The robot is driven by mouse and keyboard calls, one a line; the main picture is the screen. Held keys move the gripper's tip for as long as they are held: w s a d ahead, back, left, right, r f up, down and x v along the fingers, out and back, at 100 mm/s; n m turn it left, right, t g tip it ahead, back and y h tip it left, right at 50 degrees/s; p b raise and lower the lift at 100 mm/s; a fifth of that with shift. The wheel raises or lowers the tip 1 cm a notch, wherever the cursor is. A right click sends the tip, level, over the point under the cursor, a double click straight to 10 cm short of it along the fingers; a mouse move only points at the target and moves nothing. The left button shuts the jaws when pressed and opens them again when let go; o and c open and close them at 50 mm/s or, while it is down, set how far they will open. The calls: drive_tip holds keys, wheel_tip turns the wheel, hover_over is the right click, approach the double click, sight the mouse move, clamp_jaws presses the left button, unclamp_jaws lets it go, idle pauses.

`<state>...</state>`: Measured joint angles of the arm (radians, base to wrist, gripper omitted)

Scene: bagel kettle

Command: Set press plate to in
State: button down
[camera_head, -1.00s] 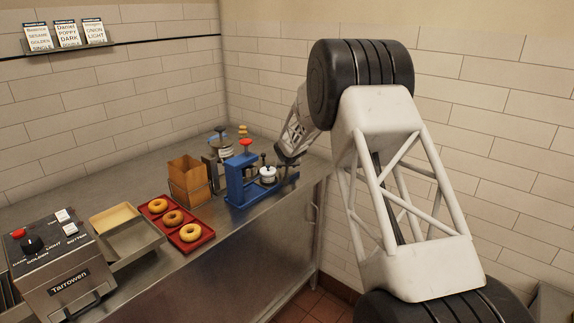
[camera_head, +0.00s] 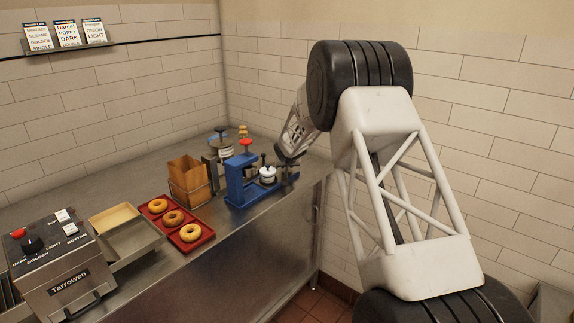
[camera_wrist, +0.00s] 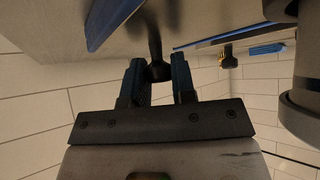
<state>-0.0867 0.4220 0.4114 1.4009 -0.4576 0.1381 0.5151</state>
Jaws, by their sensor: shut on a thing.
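The blue press (camera_head: 236,185) stands on the steel counter near its front right edge, with a red knob on top. A pale round plate with a black knob (camera_head: 267,175) sits at its right side; I take it as the press plate. My gripper (camera_head: 283,160) is at the right end of the press. In the wrist view, my gripper (camera_wrist: 157,82) has its two dark fingers on either side of a black round knob on a stem (camera_wrist: 156,70) and is shut on it. The fingertips are small and partly hidden in the head view.
A red tray (camera_head: 203,232) with bagels, a brown paper bag (camera_head: 187,175) and a toaster (camera_head: 62,270) stand left of the press. A second pale round device (camera_head: 221,145) is behind it. The tiled wall is close behind my arm.

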sight(275, 169)
drive_tip(key=shift+s+a, duration=2.55)
drive_tip(key=c, duration=1)
unclamp_jaws()
drive_tip(key=shift+s+r, duration=0.1)
drive_tip(key=shift+v, duration=3.8)
drive_tip(key=shift+o, duration=0.3)
